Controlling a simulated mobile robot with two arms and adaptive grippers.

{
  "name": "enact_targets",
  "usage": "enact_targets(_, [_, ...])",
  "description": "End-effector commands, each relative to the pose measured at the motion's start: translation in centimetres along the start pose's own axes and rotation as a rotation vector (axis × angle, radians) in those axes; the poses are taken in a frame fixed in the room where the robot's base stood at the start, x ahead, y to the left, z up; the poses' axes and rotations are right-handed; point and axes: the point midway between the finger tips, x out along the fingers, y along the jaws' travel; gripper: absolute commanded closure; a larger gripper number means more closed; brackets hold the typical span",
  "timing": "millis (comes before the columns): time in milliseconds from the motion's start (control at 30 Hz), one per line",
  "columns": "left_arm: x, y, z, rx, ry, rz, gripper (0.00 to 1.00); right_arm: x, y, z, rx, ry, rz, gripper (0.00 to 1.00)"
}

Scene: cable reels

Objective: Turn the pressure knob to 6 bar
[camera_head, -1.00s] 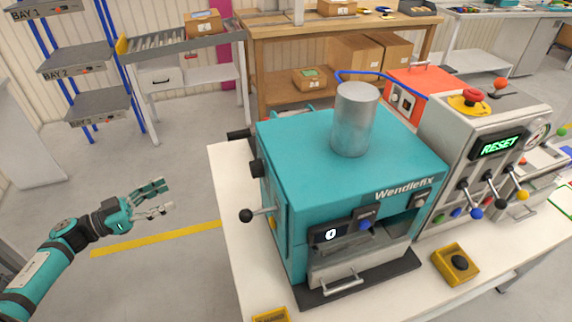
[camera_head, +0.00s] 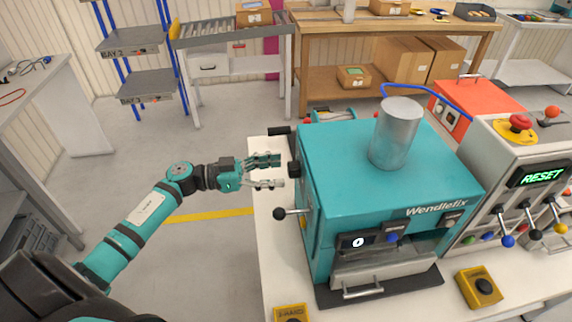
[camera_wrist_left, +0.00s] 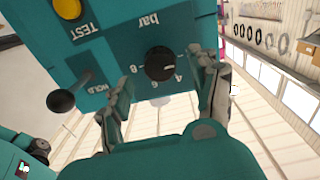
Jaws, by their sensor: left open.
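The pressure knob (camera_wrist_left: 159,63) is a round black knob on the teal side panel of the machine, under the word "bar" with a number scale around it; the numbers appear upside down in the left wrist view. In the head view, a black knob (camera_head: 294,170) shows on the left side of the teal Wendlefix machine (camera_head: 370,160). My left gripper (camera_head: 277,172) is open in front of that side. In the left wrist view its fingers (camera_wrist_left: 168,85) stand on either side of the knob; I cannot tell whether they touch it. My right gripper is not in view.
A ball-ended lever (camera_wrist_left: 62,100) marked HOLD and a yellow TEST button (camera_wrist_left: 67,8) sit on the same panel near the knob. Another black cylinder (camera_head: 279,131) sticks out farther back. A white table (camera_head: 270,230) carries the machine.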

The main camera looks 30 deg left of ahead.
Motion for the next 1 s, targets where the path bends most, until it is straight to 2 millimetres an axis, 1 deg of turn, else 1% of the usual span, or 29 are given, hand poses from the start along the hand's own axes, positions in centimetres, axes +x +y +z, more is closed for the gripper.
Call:
enact_targets(33, [0.9, 0.0, -0.3, 0.001, 0.004, 0.0, 0.38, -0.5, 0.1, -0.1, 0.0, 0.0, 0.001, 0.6])
enact_targets(100, [1.8, -0.1, -0.3, 0.001, 0.003, -0.001, 0.38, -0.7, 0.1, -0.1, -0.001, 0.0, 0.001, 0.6])
enact_targets(200, [2.6, -0.1, -0.1, 0.0, 0.002, -0.001, 0.38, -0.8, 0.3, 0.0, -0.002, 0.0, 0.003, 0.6])
enact_targets(333, [3.2, 0.0, 0.0, 0.001, 0.0, -0.001, 0.38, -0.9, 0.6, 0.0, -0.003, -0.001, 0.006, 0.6])
enact_targets(567, [3.2, 0.0, 0.0, 0.001, 0.0, -0.001, 0.38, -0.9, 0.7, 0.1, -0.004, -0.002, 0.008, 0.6])
enact_targets(667, [3.2, 0.0, 0.0, 0.001, 0.0, -0.001, 0.49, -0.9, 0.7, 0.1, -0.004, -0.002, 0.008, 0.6])
enact_targets(1000, [3.2, 0.0, 0.0, 0.001, 0.0, -0.001, 0.93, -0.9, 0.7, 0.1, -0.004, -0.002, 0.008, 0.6])
